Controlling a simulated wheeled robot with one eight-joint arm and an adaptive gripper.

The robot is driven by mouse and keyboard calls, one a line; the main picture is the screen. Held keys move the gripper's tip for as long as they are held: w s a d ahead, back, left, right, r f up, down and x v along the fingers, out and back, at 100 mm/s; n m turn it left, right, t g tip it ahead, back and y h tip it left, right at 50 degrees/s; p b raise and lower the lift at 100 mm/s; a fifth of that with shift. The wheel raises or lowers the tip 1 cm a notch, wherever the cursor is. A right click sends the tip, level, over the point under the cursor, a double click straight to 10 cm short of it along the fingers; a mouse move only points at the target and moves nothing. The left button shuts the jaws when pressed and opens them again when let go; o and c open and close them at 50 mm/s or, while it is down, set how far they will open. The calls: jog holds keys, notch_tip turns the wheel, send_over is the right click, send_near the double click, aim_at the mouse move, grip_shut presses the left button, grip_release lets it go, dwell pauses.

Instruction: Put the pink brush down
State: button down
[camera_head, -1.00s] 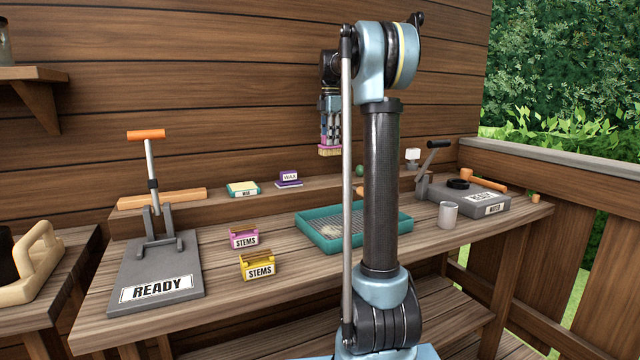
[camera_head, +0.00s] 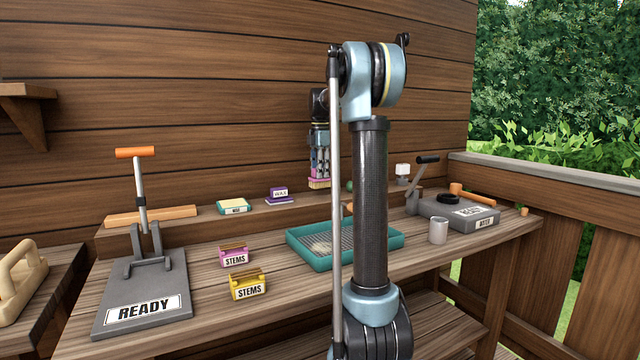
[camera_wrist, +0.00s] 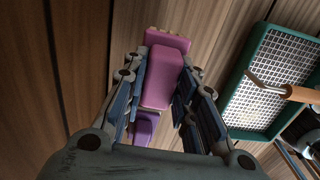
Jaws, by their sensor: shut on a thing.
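The pink brush (camera_wrist: 162,78) is between the fingers of my gripper (camera_wrist: 165,100) in the wrist view. In the head view my gripper (camera_head: 319,170) is shut on the brush, with the pink body (camera_head: 320,173) and pale bristles (camera_head: 319,184) pointing down. The brush hangs just over the raised back ledge (camera_head: 235,221), to the right of the purple wax box (camera_head: 277,196). I cannot tell whether the bristles touch the ledge. My arm hides part of the area to the right.
A teal tray with mesh (camera_head: 300,250) lies in front of the ledge.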

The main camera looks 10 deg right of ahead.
jog(key=shift+f, duration=1.85)
jog(key=c, duration=1.3)
grip_release()
notch_tip(320, 180, up, 12)
jog(key=shift+r, duration=0.1)
